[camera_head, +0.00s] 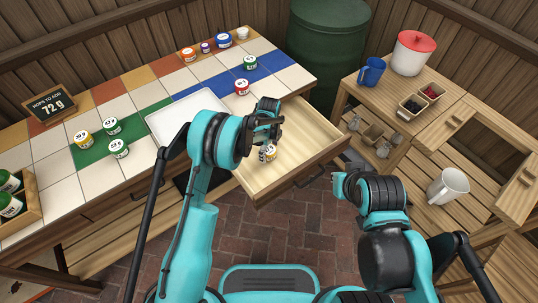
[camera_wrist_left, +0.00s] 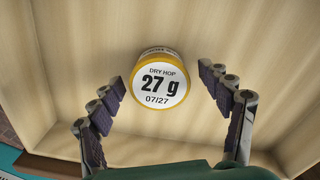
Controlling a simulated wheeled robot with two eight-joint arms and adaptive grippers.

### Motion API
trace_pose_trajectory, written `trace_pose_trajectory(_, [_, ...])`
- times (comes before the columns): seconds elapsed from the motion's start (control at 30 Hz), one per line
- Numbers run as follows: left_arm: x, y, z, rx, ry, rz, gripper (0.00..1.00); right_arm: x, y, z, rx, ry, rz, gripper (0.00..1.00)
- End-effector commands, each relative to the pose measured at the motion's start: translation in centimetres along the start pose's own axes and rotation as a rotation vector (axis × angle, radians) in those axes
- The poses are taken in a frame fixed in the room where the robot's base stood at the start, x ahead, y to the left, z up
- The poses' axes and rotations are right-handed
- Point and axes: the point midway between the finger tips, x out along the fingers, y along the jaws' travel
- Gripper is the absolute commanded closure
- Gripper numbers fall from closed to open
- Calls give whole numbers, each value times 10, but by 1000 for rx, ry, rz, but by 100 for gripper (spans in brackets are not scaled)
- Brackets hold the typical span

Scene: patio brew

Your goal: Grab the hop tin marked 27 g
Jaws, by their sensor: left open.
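The hop tin marked 27 g (camera_wrist_left: 160,84) has a yellow rim and a white lid reading "DRY HOP 27 g 07/27". It lies inside the open wooden drawer (camera_wrist_left: 60,30), and in the head view the tin (camera_head: 268,154) shows just below my left gripper (camera_head: 268,128). In the left wrist view my left gripper (camera_wrist_left: 168,105) is open, with one finger on either side of the tin and gaps between. The fingers do not touch the tin. My right gripper (camera_head: 340,185) is at the lower right, away from the drawer; its jaws are not clear.
Several other tins, such as a red one (camera_head: 242,87) and a green one (camera_head: 250,63), stand on the tiled table. A white tray (camera_head: 160,125) lies behind my left arm. A sign (camera_head: 50,103) reads 72 g. The wooden side table (camera_head: 400,130) stands right of the drawer.

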Motion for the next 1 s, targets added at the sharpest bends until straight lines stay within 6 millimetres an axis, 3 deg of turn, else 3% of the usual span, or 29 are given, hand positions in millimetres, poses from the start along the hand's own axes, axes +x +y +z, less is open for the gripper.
trace_pose_trajectory(0.2, [0, 0, 0, -1, 0, 0, 25, 0, 0, 0, 0, 0, 0, 100])
trace_pose_trajectory(0.4, [0, 0, 0, -1, 0, 0, 75, 0, 0, 0, 0, 0, 0, 100])
trace_pose_trajectory(0.77, [-1, 0, 0, -1, 0, 0, 75, -1, 0, -1, 0, 0, 0, 100])
trace_pose_trajectory(1.0, [-21, 0, 0, -1, 0, 0, 75, -10, 0, -7, 0, 0, 0, 100])
